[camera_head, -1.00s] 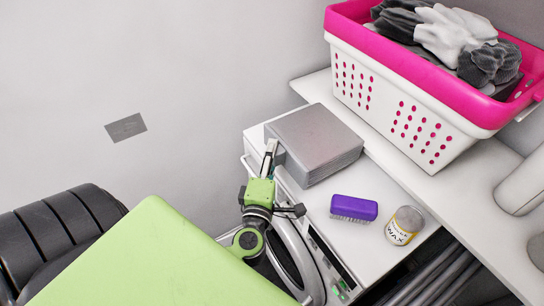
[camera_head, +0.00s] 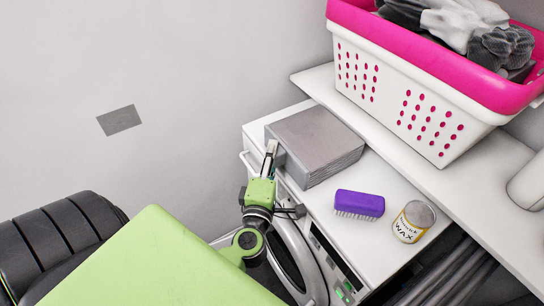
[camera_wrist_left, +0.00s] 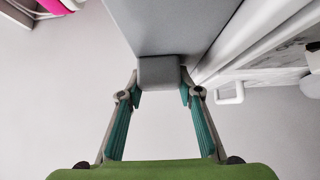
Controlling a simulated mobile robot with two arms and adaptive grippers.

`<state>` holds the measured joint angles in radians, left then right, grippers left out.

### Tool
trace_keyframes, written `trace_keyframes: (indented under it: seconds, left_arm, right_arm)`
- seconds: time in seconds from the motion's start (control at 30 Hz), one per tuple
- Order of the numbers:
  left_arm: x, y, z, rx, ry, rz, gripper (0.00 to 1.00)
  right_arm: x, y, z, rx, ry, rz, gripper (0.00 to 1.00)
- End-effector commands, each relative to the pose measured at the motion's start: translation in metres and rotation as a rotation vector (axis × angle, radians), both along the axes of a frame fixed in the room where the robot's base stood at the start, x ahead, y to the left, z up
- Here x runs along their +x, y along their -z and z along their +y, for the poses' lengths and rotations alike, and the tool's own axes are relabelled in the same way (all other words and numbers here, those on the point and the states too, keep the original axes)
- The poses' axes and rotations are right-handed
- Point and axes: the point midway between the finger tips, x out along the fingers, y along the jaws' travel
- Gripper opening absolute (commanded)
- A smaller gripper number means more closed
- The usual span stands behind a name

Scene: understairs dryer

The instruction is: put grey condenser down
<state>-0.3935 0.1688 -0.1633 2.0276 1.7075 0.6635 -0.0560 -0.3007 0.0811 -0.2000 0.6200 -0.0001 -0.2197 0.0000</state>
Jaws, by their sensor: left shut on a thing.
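The grey condenser (camera_head: 318,143) is a box-like block with ribbed sides at the back left of the white dryer top (camera_head: 385,258). My left gripper (camera_head: 271,152) is at its near left edge. In the left wrist view, the fingers of my left gripper (camera_wrist_left: 160,90) are shut on a small grey grip tab on the condenser (camera_wrist_left: 185,25). The condenser's underside is hidden in the head view, so I cannot tell whether it rests fully on the top. My right gripper is not in view.
A purple brush (camera_head: 358,204) and a wax tin (camera_head: 413,221) stand on the dryer top, right of the condenser. A pink and white basket (camera_head: 420,105) with gloves sits on the shelf (camera_head: 480,180) behind. Dark pipes (camera_head: 445,280) lie in the gap at the right.

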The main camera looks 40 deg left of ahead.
Motion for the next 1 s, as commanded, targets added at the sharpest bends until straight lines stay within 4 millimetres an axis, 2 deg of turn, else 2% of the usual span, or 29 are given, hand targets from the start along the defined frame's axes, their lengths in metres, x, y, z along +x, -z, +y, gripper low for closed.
trace_keyframes:
  seconds: [0.03,0.1,0.53,0.67,1.0]
  left_arm:
    - [0.000,0.002,0.000,0.000,0.000,0.001,0.35]
    - [0.000,0.001,0.000,0.000,0.000,0.001,0.49]
    - [-0.004,0.000,-0.002,-0.001,0.000,0.002,0.49]
    - [-0.021,0.002,-0.010,-0.002,0.000,0.004,0.49]
    - [-0.082,0.003,-0.038,-0.001,0.000,0.005,0.49]
  right_arm:
    - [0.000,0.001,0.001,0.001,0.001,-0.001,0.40]
    - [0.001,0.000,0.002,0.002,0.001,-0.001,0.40]
    - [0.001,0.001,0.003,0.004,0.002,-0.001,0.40]
    - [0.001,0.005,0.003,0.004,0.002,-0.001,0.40]
    - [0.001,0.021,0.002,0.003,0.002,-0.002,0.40]
